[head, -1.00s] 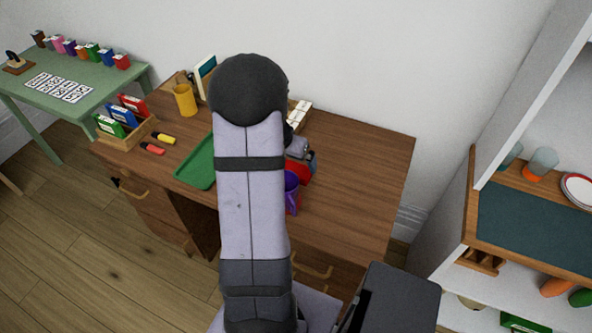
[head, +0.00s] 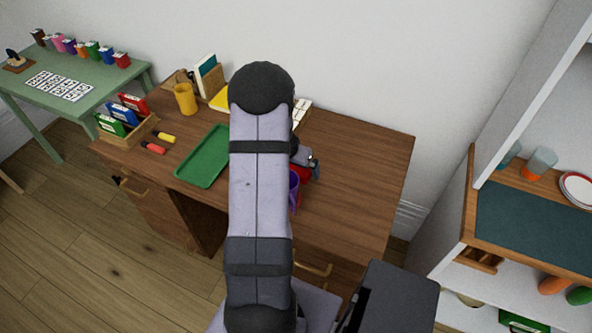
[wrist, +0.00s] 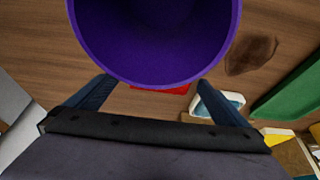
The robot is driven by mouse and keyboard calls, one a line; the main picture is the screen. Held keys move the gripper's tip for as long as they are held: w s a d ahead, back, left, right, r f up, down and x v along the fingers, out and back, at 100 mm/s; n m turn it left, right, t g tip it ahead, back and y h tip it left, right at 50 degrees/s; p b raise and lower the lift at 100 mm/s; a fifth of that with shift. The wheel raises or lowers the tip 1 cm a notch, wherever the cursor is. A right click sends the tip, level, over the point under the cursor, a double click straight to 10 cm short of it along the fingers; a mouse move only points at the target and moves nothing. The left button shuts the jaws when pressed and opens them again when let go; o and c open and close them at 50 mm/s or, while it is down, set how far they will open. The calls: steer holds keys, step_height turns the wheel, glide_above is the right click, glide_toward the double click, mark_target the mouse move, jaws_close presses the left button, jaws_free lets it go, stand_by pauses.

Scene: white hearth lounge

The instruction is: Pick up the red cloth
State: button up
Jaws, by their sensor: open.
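The red cloth (head: 305,173) lies on the brown desk, mostly hidden behind my arm and the purple cup. In the wrist view only a thin red strip of the cloth (wrist: 165,89) shows below the cup's rim, between my fingers. My gripper (wrist: 155,83) is open, with its two dark blue fingers apart and nothing visibly held. In the head view part of my gripper (head: 306,157) shows just above the red cloth. I cannot tell whether it touches the cloth.
The purple cup (wrist: 155,76) fills the top of the wrist view, close to the fingers; it also stands beside the cloth in the head view (head: 294,188). A green tray (head: 203,160) lies to the left. The desk's right side is clear.

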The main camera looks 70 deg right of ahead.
steer(key=shift+c, duration=0.6)
steer(key=c, duration=1)
steer(key=shift+r, duration=0.1)
step_height(320, 180, up, 10)
steer(key=p, duration=0.1)
steer(key=shift+o, duration=0.9)
steer(key=shift+c, duration=0.4)
steer(key=shift+d, duration=0.1)
